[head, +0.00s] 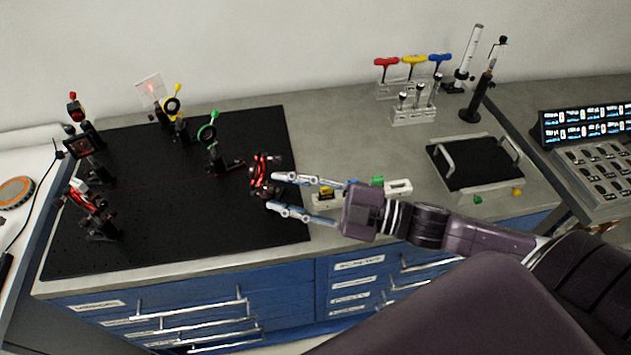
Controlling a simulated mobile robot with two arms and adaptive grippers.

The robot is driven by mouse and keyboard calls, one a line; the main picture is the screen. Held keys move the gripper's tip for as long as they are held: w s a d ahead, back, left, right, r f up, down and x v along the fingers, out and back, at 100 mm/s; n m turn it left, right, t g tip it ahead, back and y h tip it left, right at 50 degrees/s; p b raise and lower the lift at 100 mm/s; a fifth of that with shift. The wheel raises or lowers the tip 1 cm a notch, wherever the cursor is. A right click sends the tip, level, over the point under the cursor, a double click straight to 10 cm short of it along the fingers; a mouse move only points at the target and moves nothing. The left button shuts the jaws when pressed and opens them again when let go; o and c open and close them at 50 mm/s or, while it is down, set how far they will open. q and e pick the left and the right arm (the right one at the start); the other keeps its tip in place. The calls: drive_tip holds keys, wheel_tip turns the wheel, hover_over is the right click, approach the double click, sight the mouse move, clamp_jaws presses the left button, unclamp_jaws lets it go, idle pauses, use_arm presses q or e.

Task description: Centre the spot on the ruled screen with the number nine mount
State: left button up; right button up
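A pale upright screen (147,94) stands at the back of the black breadboard (150,240). A small red spot shows near its middle; its rulings are too small to read. My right gripper (271,191) reaches in from the right with its two fingers apart, beside a dark mount with red-lit parts (260,170) at the board's right edge. I cannot tell whether the fingers touch it. Another dark mount with red parts (85,193) stands front left. No number nine can be read on any mount. My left gripper is out of view.
A red-topped post (75,105) stands back left. The board's front middle is clear.

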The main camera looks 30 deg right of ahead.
drive_tip(key=v, duration=1.1)
drive_tip(key=shift+s+d, duration=0.15)
idle(0.5)
